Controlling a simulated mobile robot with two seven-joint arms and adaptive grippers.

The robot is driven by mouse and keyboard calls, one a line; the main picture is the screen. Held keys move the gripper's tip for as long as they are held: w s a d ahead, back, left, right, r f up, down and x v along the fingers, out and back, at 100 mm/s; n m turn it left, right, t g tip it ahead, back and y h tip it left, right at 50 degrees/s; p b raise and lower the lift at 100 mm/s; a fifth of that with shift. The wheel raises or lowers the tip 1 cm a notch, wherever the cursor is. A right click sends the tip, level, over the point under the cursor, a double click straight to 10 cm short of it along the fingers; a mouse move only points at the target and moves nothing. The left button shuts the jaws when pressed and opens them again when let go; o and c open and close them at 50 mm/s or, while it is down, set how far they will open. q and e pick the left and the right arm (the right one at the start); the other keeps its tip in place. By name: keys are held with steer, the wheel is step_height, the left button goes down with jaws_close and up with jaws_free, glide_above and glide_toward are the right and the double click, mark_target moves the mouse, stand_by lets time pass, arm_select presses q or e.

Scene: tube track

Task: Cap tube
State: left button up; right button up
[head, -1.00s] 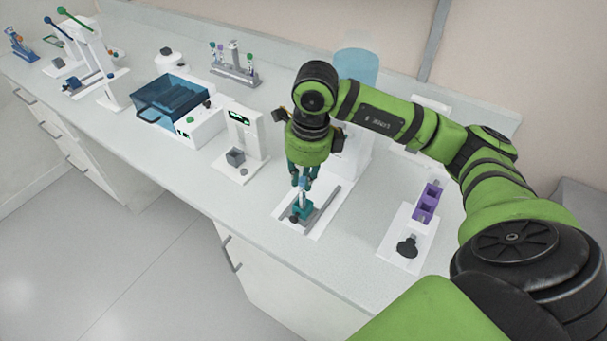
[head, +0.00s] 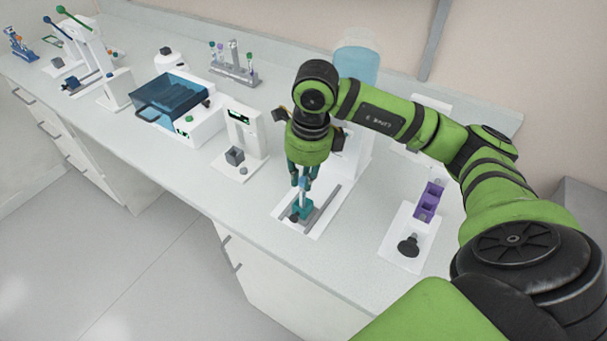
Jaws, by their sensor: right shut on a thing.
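My right gripper (head: 303,178) points straight down over a white plate (head: 323,225) near the front of the bench. It is shut on a small blue cap (head: 303,184), which shows between the fingertips. Directly below is a teal tube holder (head: 303,208) on a grey rail on the plate. The tube itself is mostly hidden by the fingers and the holder. I cannot tell whether the cap is seated on it. My left gripper is not in view.
A white device with a grey block (head: 235,156) stands left of the plate. A purple rack (head: 428,201) on a white base with a black knob (head: 408,246) stands to the right. A blue-lidded box (head: 172,98) and a tube stand (head: 234,72) are further back left.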

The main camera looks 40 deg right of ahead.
steer(key=shift+f, duration=0.15)
steer(key=shift+c, duration=0.2)
steer(key=o, duration=0.8)
step_height(320, 180, up, 12)
steer(key=s, duration=0.1)
steer(key=shift+d, duration=0.35)
steer(key=shift+f, duration=0.1)
stand_by(0.7)
